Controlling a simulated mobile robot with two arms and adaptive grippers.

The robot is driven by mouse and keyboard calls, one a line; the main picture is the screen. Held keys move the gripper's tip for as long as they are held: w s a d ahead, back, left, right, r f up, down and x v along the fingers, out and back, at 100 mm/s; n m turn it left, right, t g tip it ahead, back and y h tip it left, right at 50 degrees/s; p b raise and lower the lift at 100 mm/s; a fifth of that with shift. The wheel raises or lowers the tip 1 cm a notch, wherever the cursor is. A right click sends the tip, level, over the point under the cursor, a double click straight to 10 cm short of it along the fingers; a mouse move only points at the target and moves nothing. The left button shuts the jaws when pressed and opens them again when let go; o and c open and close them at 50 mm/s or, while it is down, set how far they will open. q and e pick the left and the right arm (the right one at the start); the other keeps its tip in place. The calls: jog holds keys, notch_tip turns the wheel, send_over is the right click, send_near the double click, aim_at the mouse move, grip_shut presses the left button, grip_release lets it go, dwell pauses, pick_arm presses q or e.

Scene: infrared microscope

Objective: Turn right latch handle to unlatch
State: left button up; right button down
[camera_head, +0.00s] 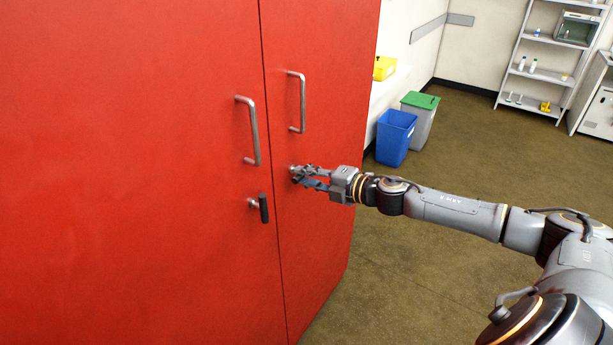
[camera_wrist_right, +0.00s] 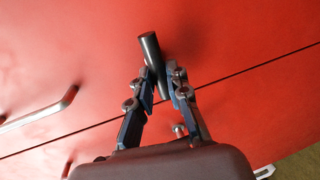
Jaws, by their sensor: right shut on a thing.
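The right latch handle is a dark cylinder (camera_wrist_right: 149,48). In the right wrist view it lies between the fingers and its free end sticks out beyond them, roughly across the door seam. My right gripper (camera_head: 299,177) is at the right door, below that door's bar handle, and is shut on this latch handle. Its fingertips also show in the wrist view (camera_wrist_right: 165,90). In the head view the fingers mostly hide the held handle. The left latch handle (camera_head: 263,208), a black upright grip, hangs on the left door, lower left of my gripper. My left gripper is not in view.
The red cabinet (camera_head: 130,180) has two closed-looking doors with a left bar handle (camera_head: 250,131) and a right bar handle (camera_head: 300,102). A blue bin (camera_head: 394,138) and a green-lidded bin (camera_head: 420,115) stand behind my arm. The floor at right is open.

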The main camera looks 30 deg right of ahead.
dwell(0.4)
jog(key=c, duration=1.3)
grip_release()
jog(key=v, duration=1.2)
